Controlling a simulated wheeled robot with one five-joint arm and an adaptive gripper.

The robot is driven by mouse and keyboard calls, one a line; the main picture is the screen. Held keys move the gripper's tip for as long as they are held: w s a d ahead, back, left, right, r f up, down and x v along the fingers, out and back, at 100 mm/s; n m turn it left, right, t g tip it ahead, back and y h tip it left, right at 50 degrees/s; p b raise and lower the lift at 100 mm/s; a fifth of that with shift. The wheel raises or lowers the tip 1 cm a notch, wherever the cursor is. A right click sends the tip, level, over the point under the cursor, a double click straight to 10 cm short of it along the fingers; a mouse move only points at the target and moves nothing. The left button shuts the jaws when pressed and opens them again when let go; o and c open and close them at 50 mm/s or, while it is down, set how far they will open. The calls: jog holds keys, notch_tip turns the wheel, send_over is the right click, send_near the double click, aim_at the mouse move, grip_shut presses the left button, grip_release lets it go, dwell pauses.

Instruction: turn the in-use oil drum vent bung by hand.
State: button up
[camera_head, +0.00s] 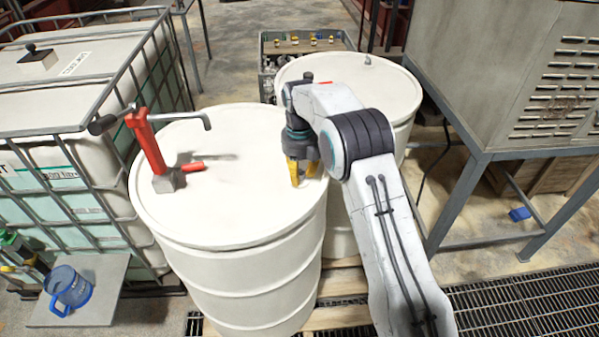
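The in-use oil drum (240,225) is white and stands upright at the centre, with a red hand pump (148,145) on the left of its lid. My gripper (304,178) points down at the right edge of this lid, its yellow fingers at or just above the surface. The vent bung does not show; the gripper and wrist cover that part of the lid. I cannot tell whether the fingers touch or grip anything there.
A second white drum (400,90) stands close behind, partly hidden by my arm. A caged tank (60,140) is at the left, with a blue jug (68,288) on a plate below. A metal cabinet on a steel frame (480,185) stands at the right.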

aim_at(300, 172)
jog(key=o, duration=0.4)
notch_tip(300, 172, up, 12)
jog(key=shift+f, duration=0.1)
dwell(0.6)
dwell(0.4)
